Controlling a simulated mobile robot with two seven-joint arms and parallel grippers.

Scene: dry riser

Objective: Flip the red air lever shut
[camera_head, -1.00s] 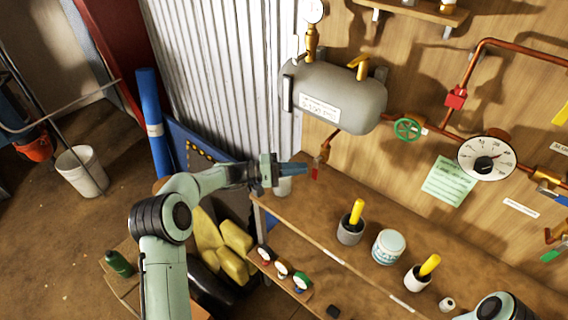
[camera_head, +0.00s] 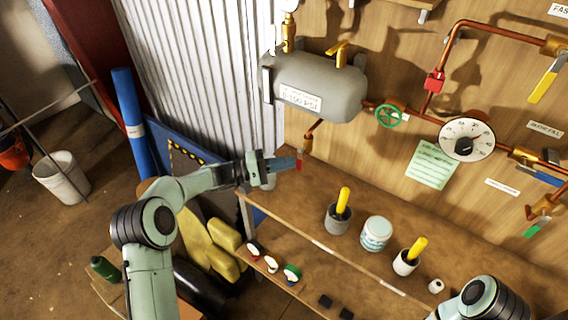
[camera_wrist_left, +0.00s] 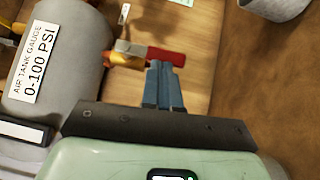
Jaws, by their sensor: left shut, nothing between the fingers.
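The red lever (camera_head: 299,165) hangs from a brass valve on the short copper pipe below the grey air tank (camera_head: 316,87). In the left wrist view the red lever (camera_wrist_left: 168,56) points right from its valve (camera_wrist_left: 126,54). My left gripper (camera_head: 295,163) is shut and empty, its blue fingers at the lever. In the left wrist view the fingertips (camera_wrist_left: 159,65) are just below the lever's near edge; I cannot tell if they touch. Of my right arm only a part shows at the lower right; its gripper is out of view.
A wooden bench (camera_head: 330,255) runs below the pipes, with a grey cup (camera_head: 337,219), a white tub (camera_head: 376,234) and a white cup (camera_head: 406,262) on it.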

